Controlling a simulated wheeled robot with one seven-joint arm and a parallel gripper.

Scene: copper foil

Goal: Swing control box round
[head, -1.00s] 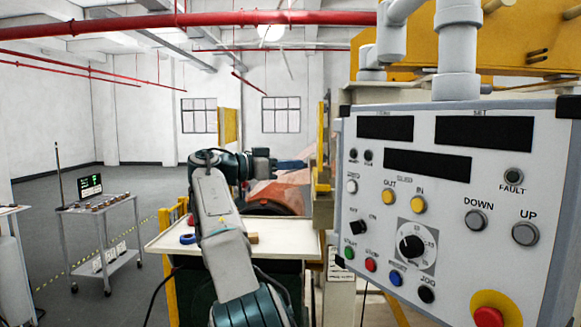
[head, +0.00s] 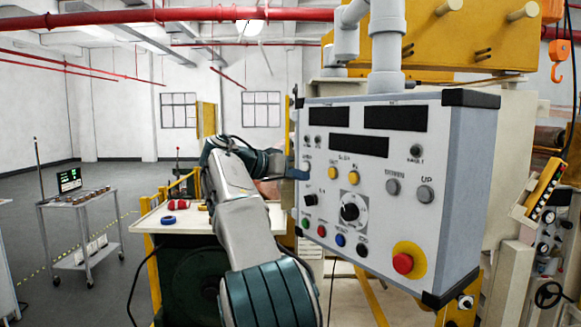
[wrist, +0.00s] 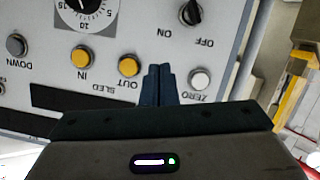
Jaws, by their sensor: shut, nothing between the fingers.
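The control box (head: 372,245) hangs from a grey pipe arm on the right of the head view. Its face carries dark displays, buttons, a dial and a red emergency button on a yellow plate (head: 403,264). My gripper (head: 303,174) is at the box's left edge, its tips by the face. In the wrist view my gripper (wrist: 158,68) is shut and empty, its dark fingers together in front of the box panel (wrist: 118,20), between the OUT and ZERO buttons. Whether the tips touch the panel I cannot tell.
A grey pipe (head: 386,50) holds the box from above. A cream table (head: 150,222) with small items stands behind my arm. A cart (head: 88,240) with a screen is at the left. Yellow machinery (head: 440,42) stands behind the box. Floor at left is open.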

